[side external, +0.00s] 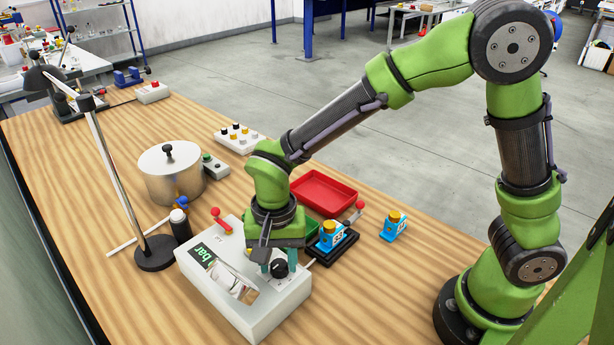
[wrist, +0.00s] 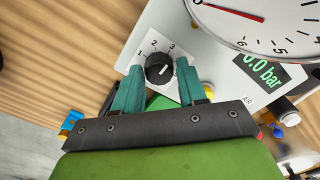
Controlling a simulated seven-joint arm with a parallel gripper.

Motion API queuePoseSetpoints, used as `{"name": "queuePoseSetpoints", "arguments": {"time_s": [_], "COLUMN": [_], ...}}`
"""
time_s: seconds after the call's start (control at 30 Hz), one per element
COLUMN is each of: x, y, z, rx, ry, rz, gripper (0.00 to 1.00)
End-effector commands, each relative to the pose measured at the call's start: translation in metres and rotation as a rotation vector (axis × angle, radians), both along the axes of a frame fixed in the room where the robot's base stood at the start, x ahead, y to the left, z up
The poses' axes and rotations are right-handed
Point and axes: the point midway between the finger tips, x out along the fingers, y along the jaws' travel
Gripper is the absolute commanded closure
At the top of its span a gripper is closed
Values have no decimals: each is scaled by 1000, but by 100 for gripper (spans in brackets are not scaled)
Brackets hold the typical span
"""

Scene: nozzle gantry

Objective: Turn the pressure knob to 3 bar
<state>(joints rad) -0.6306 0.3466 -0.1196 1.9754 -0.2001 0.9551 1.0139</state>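The black pressure knob (wrist: 158,68) sits on a white dial plate with the numbers 1, 2 and 3 visible around it. It also shows in the side view (side external: 280,268), on the white panel box (side external: 246,310). My gripper (wrist: 159,66) points down at the panel with its two teal fingers open, one on each side of the knob. Slim gaps seem to remain between fingers and knob. The green display (wrist: 262,70) reads 0.0 bar. The round gauge (wrist: 285,25) has a red needle near 0. The knob's exact pointing is hard to read.
A red-knobbed lever (side external: 221,219) stands at the panel's back edge. A blue-yellow valve block (side external: 331,236) on a black base and another blue-yellow block (side external: 394,225) are to the right. A red tray (side external: 324,193), metal pot (side external: 171,174) and lamp stand (side external: 155,253) are nearby.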

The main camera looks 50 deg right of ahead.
Motion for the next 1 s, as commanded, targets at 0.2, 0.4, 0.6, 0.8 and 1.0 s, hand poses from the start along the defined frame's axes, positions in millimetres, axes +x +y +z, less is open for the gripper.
{"name": "queuePoseSetpoints", "arguments": {"time_s": [0.2, 0.4, 0.6, 0.8, 1.0], "x": [-1, -1, 0, 0, 0], "y": [0, 0, 1, 1, 0], "z": [0, 1, 24, 72, 120], "rx": [-1, 0, 3, 5, 3], "ry": [2, 3, -1, -4, -3], "rz": [0, 0, 1, 0, 0], "gripper": [40, 40, 40, 40, 40]}}
